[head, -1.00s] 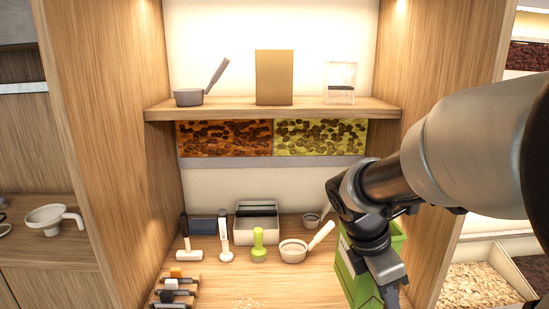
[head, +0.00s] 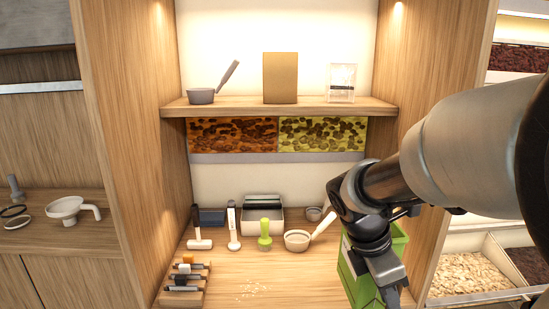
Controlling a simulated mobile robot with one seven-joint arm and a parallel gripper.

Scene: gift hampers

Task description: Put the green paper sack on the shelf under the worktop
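The green paper sack (head: 357,279) stands at the right side of the worktop (head: 290,291), partly hidden behind my arm. A pale label shows on its left part. My gripper (head: 392,295) is in front of the sack, low at the right, and the lower frame edge cuts it off. I cannot tell whether its fingers are open, or whether they touch the sack. The shelf under the worktop is out of view below the frame.
On the worktop stand a green tamper (head: 265,234), a white-handled scoop (head: 298,240), a grey-white box (head: 262,216), brushes and a wooden rack (head: 183,285). An upper shelf (head: 280,107) holds a saucepan (head: 202,96), a brown box (head: 280,78) and a clear container (head: 341,83). Bins lie right.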

